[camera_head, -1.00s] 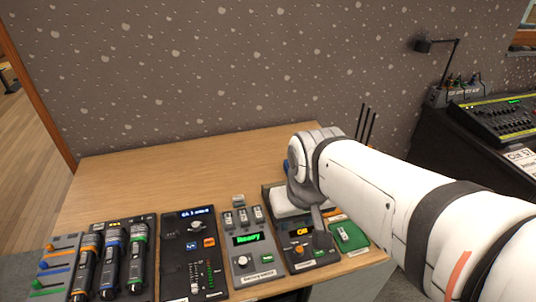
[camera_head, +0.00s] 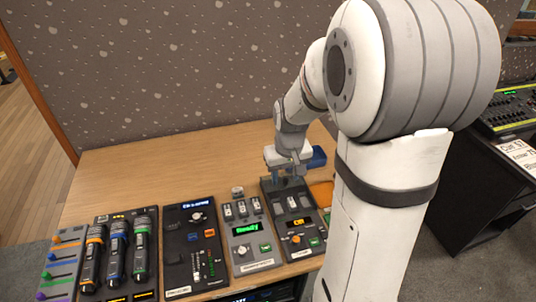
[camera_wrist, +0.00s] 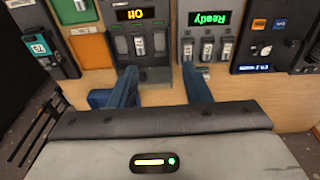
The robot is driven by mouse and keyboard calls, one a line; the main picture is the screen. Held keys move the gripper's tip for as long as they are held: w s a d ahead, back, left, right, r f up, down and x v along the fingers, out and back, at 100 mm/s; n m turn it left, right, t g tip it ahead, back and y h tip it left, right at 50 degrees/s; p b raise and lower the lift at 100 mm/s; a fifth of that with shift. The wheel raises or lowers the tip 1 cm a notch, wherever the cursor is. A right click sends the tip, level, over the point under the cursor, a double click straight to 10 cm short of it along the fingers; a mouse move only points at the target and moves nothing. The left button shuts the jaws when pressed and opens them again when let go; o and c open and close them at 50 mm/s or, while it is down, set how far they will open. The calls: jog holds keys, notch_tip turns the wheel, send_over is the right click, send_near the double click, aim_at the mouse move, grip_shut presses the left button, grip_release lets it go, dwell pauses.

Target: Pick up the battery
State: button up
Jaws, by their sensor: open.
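Small pale batteries stand upright in slots of the dark charger with the orange display, one of them here (camera_head: 291,204); they also show in the wrist view (camera_wrist: 159,42). More stand in the grey charger with the green "Ready" display (camera_head: 242,209), also in the wrist view (camera_wrist: 205,51). I cannot tell which battery the task means. My gripper (camera_head: 289,178) is open, at the back edge of the dark charger. In the wrist view my blue fingers (camera_wrist: 158,72) are apart with no battery between them. The right finger partly hides the area behind the grey charger.
Black control panel (camera_head: 190,248) and microphone dock (camera_head: 118,255) line the table's front left. A small grey block (camera_head: 237,191) lies behind the grey charger. The wooden table (camera_head: 170,165) is clear at back left.

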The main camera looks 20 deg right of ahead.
jog(key=g+p, duration=0.1)
jog(key=p, duration=0.2)
send_near(292, 202)
jog(key=shift+w+a+f, duration=0.1)
jog(key=shift+w+f, duration=0.05)
jog(key=shift+w, duration=0.2)
jog(key=shift+s+f+p, duration=0.1)
jog(key=shift+f+p, duration=0.85)
jog(key=shift+f, duration=3.25)
jog(key=shift+c, duration=0.5)
grip_shut()
